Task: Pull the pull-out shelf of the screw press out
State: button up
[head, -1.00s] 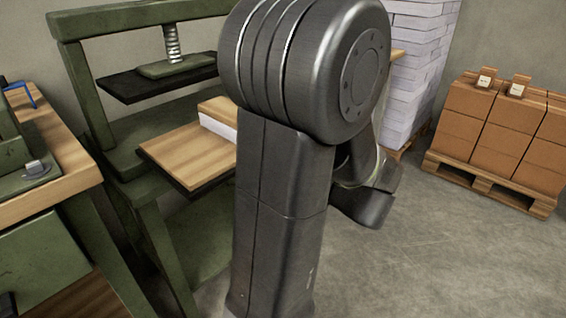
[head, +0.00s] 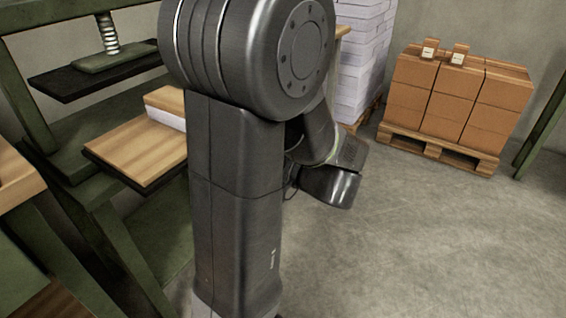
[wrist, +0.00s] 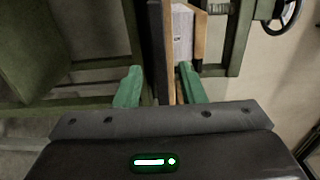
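The screw press (head: 40,155) is a green frame at the left of the head view, with a screw and a dark pressing plate. Its pull-out shelf (head: 130,150) is a wooden board with a dark underside, sticking out toward the front right. The shelf also shows edge-on in the wrist view (wrist: 168,60). My gripper (wrist: 159,70) has its two green fingers apart, one on each side of the shelf's edge. Gaps seem to show beside the edge; I cannot tell whether either finger touches. My arm hides the gripper and the shelf's right part in the head view.
A white paper block (head: 165,116) under a wooden board (head: 164,99) lies on the shelf. Tall paper stacks (head: 362,55) stand behind my arm. Brown boxes (head: 455,95) sit on a pallet (head: 438,150) at the back right. The floor (head: 420,240) at the right is clear.

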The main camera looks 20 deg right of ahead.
jog(key=p+v, duration=0.1)
jog(key=v, duration=1)
jog(key=shift+p, duration=0.4)
jog(key=b+x, duration=0.2)
jog(key=x, duration=1.1)
jog(key=shift+w+a, duration=0.2)
jog(key=shift+w, duration=0.15)
jog(key=shift+s+d, duration=0.1)
jog(key=p+v, duration=0.2)
jog(key=v, duration=1.2)
jog(key=b+x, duration=0.1)
jog(key=x, duration=1.9)
jog(key=shift+b, duration=0.4)
jog(key=shift+a, duration=0.25)
